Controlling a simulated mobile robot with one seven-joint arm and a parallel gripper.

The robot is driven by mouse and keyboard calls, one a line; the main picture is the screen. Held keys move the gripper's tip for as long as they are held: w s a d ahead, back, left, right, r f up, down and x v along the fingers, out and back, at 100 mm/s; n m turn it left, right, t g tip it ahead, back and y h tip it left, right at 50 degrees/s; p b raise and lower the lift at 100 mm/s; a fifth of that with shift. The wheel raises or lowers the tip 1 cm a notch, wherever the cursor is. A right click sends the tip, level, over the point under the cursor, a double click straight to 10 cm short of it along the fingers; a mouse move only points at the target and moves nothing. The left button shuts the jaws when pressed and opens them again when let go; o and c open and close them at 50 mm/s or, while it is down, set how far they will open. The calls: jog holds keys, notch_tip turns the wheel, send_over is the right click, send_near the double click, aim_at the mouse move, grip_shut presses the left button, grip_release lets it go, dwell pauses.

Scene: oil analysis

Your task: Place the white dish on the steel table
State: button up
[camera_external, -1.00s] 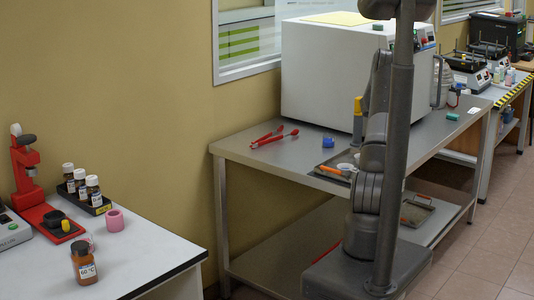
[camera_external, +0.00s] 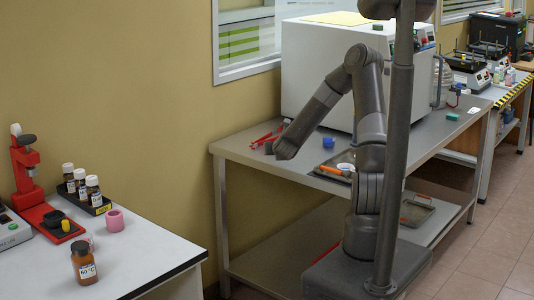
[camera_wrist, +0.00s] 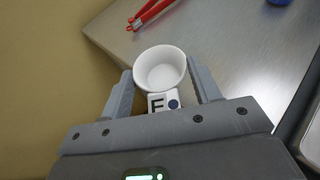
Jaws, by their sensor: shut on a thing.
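The white dish (camera_wrist: 160,68) is a small round empty cup, seen between my gripper's two grey fingers in the wrist view. My gripper (camera_wrist: 162,76) is shut on it. A small white tag with an "F" and a blue dot (camera_wrist: 164,102) sits at the dish's near side. In the external view my gripper (camera_external: 270,148) is low by the left part of the steel table (camera_external: 435,128), and the dish cannot be made out there. The table top (camera_wrist: 225,45) shows beyond and right of the dish; whether they touch is unclear.
Red tongs (camera_wrist: 150,12) lie just past the dish. A blue object (camera_external: 328,143) and a tray (camera_external: 326,172) with a white round item lie to the right on the table. A large white cabinet (camera_external: 318,85) stands behind. The wall is close at left.

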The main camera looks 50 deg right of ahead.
jog(key=s+a+f+n+t+y, duration=0.25)
jog(key=a+n+y, duration=0.2)
jog(key=a, duration=0.95)
jog(key=s+a+f+n+t+y, duration=0.1)
jog(key=a+f+n+y, duration=0.3)
jog(key=a, duration=1.1)
jog(key=w+d+r, duration=0.1)
jog(key=d+r, duration=0.2)
jog(key=d, duration=0.8)
jog(key=w+d+r, duration=0.1)
jog(key=d+r, duration=0.1)
jog(key=d, duration=1)
jog(key=s+d+r, duration=0.4)
jog(key=s+d, duration=0.2)
jog(key=d, duration=0.4)
jog(key=s+d+r, duration=0.4)
jog(key=s+d, duration=0.2)
jog(key=d, duration=0.4)
send_over(297, 163)
jog(key=shift+y, duration=0.25)
jog(key=f, duration=0.6)
jog(key=shift+d+f, duration=0.25)
jog(key=shift+f, duration=2.2)
